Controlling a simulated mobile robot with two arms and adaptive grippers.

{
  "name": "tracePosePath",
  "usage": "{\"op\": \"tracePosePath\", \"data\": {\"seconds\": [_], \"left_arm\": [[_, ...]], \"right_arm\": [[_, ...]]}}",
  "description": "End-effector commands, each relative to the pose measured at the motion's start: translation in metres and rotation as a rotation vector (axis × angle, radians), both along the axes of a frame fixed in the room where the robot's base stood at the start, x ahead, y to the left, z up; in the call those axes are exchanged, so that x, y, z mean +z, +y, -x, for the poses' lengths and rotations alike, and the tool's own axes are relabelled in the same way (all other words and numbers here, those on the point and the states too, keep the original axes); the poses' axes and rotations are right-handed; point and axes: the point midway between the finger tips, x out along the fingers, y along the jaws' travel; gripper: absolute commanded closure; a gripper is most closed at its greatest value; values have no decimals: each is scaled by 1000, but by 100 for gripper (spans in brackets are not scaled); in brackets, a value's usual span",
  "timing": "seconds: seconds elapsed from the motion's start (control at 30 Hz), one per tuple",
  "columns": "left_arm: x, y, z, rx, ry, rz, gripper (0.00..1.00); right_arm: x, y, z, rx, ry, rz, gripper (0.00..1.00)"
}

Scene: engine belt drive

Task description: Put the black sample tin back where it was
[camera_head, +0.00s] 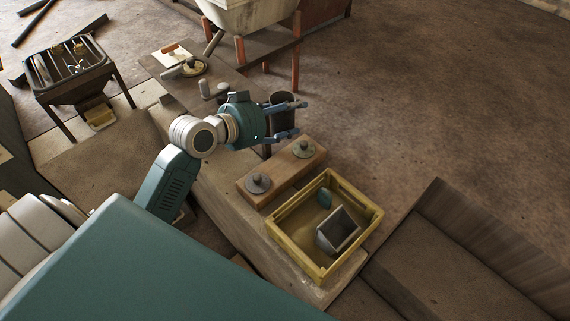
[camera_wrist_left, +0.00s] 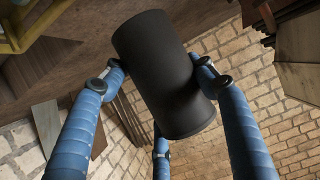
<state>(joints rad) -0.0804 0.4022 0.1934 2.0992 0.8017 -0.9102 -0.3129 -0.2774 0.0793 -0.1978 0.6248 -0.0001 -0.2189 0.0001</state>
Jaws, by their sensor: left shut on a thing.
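The black sample tin (camera_head: 283,99) is a dark cylinder held up between the blue fingers of my left gripper (camera_head: 294,118), above the right edge of the bench. In the left wrist view the tin (camera_wrist_left: 168,75) is tilted and fills the middle. My left gripper (camera_wrist_left: 158,78) is shut on it, with a fingertip on each side and a third finger below. In the head view the gripper hides part of the tin. My right gripper is in neither view.
A wooden block (camera_head: 281,174) with two round knobbed pieces lies on the bench just below the gripper. A yellow crate (camera_head: 292,268) beside it holds a grey box (camera_head: 338,230) and a green rounded thing (camera_head: 324,198). Open floor (camera_head: 440,110) lies right.

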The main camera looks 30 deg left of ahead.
Motion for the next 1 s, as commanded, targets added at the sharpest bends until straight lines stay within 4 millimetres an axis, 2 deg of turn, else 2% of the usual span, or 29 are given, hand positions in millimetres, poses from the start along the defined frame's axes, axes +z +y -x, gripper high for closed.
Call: {"op": "tracePosePath", "data": {"seconds": [0.03, 0.13, 0.27, 0.33, 0.47, 0.7, 0.8, 1.0], "left_arm": [[-1, 6, -12, 38, -3, -3, 76], [-2, 15, -27, 96, -3, -3, 76], [-6, 19, -37, 132, 0, -1, 76], [-15, 20, -38, 138, 3, 1, 76], [-47, 20, -37, 139, 7, 2, 76], [-112, 20, -36, 139, 7, 1, 76], [-136, 21, -37, 139, 4, -1, 76], [-162, 21, -37, 137, 0, -1, 76]], "right_arm": [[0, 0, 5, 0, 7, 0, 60], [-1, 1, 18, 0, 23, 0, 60], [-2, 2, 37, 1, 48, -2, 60], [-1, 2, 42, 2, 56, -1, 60], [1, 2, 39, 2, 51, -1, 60], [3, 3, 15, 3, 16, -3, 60], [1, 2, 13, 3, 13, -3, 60], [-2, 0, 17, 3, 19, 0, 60]]}}
